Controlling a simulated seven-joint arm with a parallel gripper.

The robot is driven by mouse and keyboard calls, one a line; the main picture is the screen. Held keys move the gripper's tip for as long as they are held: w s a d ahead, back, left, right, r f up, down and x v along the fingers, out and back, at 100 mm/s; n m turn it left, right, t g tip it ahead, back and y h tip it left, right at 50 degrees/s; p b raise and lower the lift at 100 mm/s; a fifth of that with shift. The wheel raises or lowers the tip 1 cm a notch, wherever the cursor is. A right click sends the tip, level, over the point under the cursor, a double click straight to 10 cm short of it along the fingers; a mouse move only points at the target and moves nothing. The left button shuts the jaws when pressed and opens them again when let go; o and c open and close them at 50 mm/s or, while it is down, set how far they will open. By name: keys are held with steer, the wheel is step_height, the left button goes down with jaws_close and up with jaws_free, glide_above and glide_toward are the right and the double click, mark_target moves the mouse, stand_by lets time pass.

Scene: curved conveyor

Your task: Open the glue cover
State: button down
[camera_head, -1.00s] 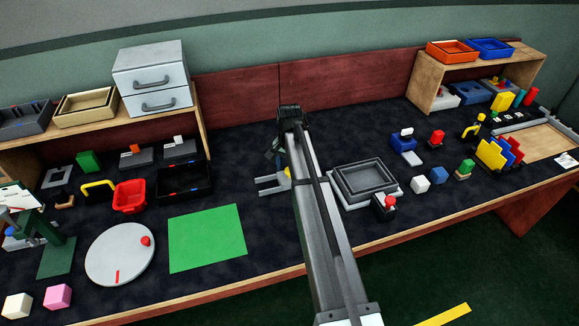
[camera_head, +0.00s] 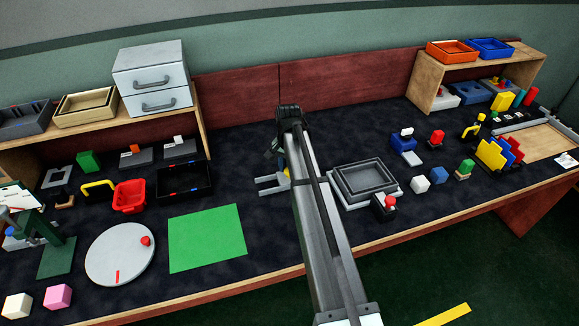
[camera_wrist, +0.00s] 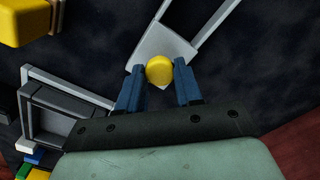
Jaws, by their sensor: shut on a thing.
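In the wrist view, a small round yellow cap (camera_wrist: 159,69) sits between the two blue fingers of my gripper (camera_wrist: 159,80). The fingers are closed on its sides. Below the cap is a pale grey plate (camera_wrist: 150,40) with two arms reaching away from it. In the head view, this grey forked piece (camera_head: 268,187) lies on the dark mat just left of my arm. Only a sliver of yellow (camera_head: 287,172) shows beside the arm there, and my fingers are hidden. No label shows that the yellow piece is the glue cover.
Stacked grey trays (camera_head: 363,179) stand close to the right of my arm, with a red-button box (camera_head: 386,207) in front. A green sheet (camera_head: 207,238) and a white turntable (camera_head: 120,254) lie to the left. Bare mat lies between the forked piece and the black tray (camera_head: 186,195).

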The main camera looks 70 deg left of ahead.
steer(key=s, duration=0.7)
steer(key=shift+s, duration=0.2)
steer(key=c, duration=0.7)
jaws_free()
steer(key=shift+c, duration=0.2)
step_height(320, 180, up, 14)
steer(key=shift+f, duration=0.1)
